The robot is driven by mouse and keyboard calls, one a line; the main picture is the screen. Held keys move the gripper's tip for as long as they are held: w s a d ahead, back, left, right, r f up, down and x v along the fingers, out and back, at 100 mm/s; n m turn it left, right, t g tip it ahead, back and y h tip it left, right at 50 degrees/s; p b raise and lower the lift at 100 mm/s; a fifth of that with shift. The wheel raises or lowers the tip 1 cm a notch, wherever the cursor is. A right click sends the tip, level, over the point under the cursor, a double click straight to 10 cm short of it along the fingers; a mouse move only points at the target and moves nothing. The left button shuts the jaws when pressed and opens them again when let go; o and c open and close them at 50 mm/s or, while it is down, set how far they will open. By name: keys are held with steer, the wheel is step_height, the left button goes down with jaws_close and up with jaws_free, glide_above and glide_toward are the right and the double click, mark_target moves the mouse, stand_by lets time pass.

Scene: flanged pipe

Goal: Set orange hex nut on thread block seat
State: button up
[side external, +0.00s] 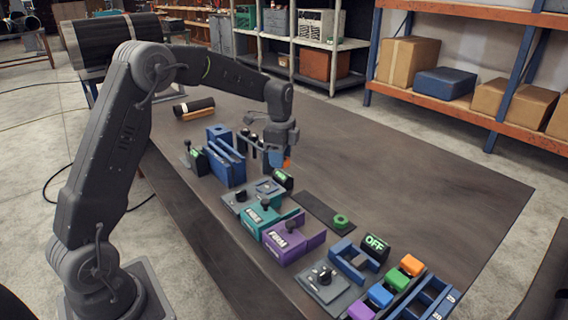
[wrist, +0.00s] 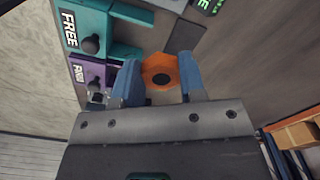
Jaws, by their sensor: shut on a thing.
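The orange hex nut (wrist: 157,64) is between the two blue fingers of my gripper (wrist: 159,76) in the wrist view, with its dark centre hole facing the camera. In the side external view a bit of the orange nut (side external: 287,163) shows below my gripper (side external: 281,157), held above the table behind the row of fixtures. My gripper is shut on the nut. I cannot tell for certain which fixture is the thread block seat; a grey plate with a black knob (side external: 322,278) stands at the front, and another plate (side external: 264,190) is closer to my gripper.
A teal block marked FREE (side external: 258,217) and a purple block (side external: 288,242) stand mid-row. A green ring (side external: 341,220) lies on a dark mat. A blue upright fixture (side external: 226,168) is left of my gripper. The right of the table (side external: 420,165) is clear.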

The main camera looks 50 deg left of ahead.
steer(key=shift+r, duration=0.65)
glide_above(265, 186)
step_height(265, 186, down, 8)
steer(key=shift+s+f, duration=0.1)
steer(key=shift+f, duration=0.15)
steer(key=shift+d, duration=0.1)
stand_by(0.5)
steer(key=shift+f, duration=1.2)
steer(key=shift+f, duration=0.5)
